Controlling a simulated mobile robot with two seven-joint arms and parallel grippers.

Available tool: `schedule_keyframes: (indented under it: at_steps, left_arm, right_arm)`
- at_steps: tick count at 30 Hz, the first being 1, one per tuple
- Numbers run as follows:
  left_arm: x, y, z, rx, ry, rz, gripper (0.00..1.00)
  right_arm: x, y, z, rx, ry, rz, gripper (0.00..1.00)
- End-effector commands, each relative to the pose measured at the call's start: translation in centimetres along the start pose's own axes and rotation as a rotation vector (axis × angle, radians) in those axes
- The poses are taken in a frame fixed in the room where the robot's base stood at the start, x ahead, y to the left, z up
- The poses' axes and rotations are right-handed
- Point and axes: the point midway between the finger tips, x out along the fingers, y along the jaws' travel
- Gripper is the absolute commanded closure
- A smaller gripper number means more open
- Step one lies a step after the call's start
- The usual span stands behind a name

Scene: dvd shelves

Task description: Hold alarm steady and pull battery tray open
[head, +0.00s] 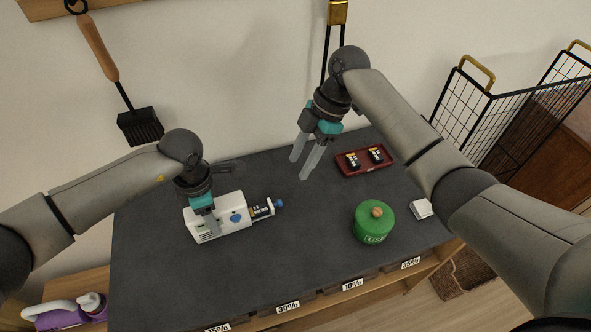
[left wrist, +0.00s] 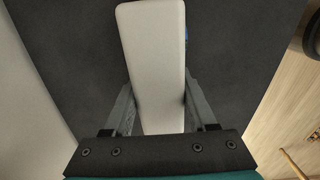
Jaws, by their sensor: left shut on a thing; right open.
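The white alarm (head: 232,215) lies on the dark tabletop, left of the middle. My left gripper (head: 211,222) is shut on its body; in the left wrist view the alarm (left wrist: 155,60) sits between the two fingers. The battery tray (head: 262,210) sticks out of the alarm's right end, with a dark battery in it and a blue knob at its tip. My right gripper (head: 299,168) is open and empty, above the table's back part, to the right of the alarm and apart from it.
A red tray (head: 364,171) with two dark batteries stands at the back right. A green canister (head: 374,222) and a small white block (head: 421,209) are at the right. Bare tabletop lies in front of the alarm. A black wire rack (head: 500,110) stands beyond the right edge.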

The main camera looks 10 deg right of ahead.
Motion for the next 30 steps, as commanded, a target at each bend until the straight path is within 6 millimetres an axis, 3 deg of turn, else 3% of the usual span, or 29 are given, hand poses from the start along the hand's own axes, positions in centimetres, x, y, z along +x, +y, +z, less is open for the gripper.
schedule_keyframes:
  at_steps: [11,12,21,30]
  left_arm:
    - [-0.06,0.03,0.06,0.000,-0.002,0.001,1.00]
    - [-0.06,0.03,0.06,0.000,-0.002,0.001,0.42]
    - [-0.03,0.01,0.04,0.000,-0.001,0.000,0.08]
    - [-0.26,0.04,0.03,0.000,-0.001,0.001,0.08]
  right_arm:
    - [-0.26,-0.02,-0.01,0.000,0.001,-0.001,0.48]
    - [-0.25,-0.02,-0.01,0.000,0.001,-0.001,0.48]
    - [-0.22,-0.02,-0.02,0.000,0.001,-0.001,0.48]
    - [-0.20,-0.02,-0.03,0.000,0.001,-0.001,0.48]
